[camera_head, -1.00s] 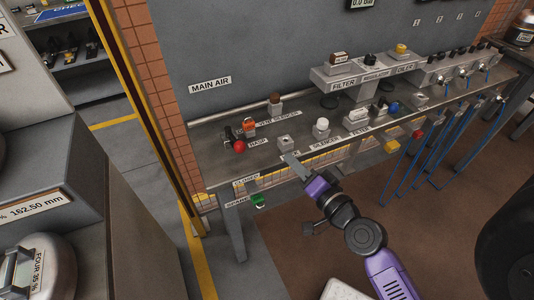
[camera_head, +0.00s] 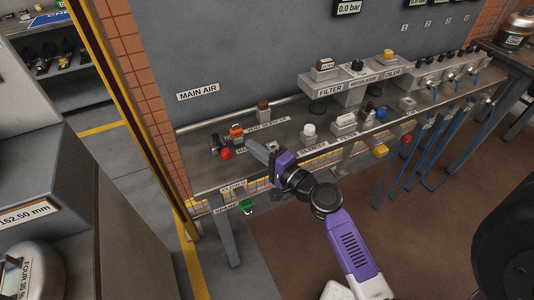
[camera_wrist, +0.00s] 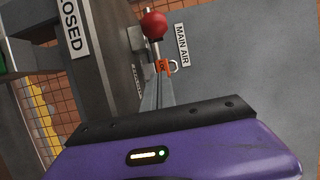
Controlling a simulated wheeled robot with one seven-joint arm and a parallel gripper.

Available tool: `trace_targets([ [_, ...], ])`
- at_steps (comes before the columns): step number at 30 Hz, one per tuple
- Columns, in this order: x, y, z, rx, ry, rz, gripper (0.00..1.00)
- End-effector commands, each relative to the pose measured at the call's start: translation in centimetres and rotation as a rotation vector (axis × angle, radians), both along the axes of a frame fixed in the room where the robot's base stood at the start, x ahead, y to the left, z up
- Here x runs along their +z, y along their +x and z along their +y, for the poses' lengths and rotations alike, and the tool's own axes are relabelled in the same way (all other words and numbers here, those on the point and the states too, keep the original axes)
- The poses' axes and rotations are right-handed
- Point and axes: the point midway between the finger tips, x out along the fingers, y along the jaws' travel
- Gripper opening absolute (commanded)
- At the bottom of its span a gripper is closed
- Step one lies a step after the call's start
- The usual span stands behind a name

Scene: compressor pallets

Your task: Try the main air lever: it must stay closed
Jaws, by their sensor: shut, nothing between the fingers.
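The main air lever ends in a red ball knob (camera_head: 226,153), at the left end of the bench below the MAIN AIR sign (camera_head: 198,92). An orange padlock or tag (camera_head: 236,131) with a metal shackle sits beside it. In the wrist view the red knob (camera_wrist: 154,25) is beyond my fingers, with the orange lock (camera_wrist: 163,66) near their tips. My gripper (camera_head: 250,147) is shut and empty, its tips just right of the knob. I cannot tell whether they touch the lever. A CLOSED label (camera_wrist: 72,28) shows at upper left in the wrist view.
The bench (camera_head: 205,178) carries a white knob (camera_head: 309,130) and a brown-topped fitting (camera_head: 263,110) near my gripper. A filter block (camera_head: 330,84) stands further right. A green part (camera_head: 246,207) hangs below the front edge. Blue hoses (camera_head: 437,140) hang at right.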

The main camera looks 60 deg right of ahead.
Motion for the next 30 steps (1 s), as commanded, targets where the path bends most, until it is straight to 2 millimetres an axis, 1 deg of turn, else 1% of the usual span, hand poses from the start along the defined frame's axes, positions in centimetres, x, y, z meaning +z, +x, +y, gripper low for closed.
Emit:
trace_targets([
  [1,0.3,1.0,-0.3,0.001,0.0,-0.002,0.0],
  [2,0.3,1.5,-0.3,0.001,0.0,-0.002,0.0],
  [3,0.2,1.6,0.7,0.005,0.002,0.001,0.0],
  [9,0.1,2.6,2.7,0.001,0.0,0.0,0.0],
  [14,0.0,2.9,3.3,0.001,0.0,0.001,0.0],
  [24,-0.1,3.0,3.4,0.001,0.0,0.001,0.0],
  [30,-0.1,3.6,5.3,0.005,-0.001,0.001,0.0],
])
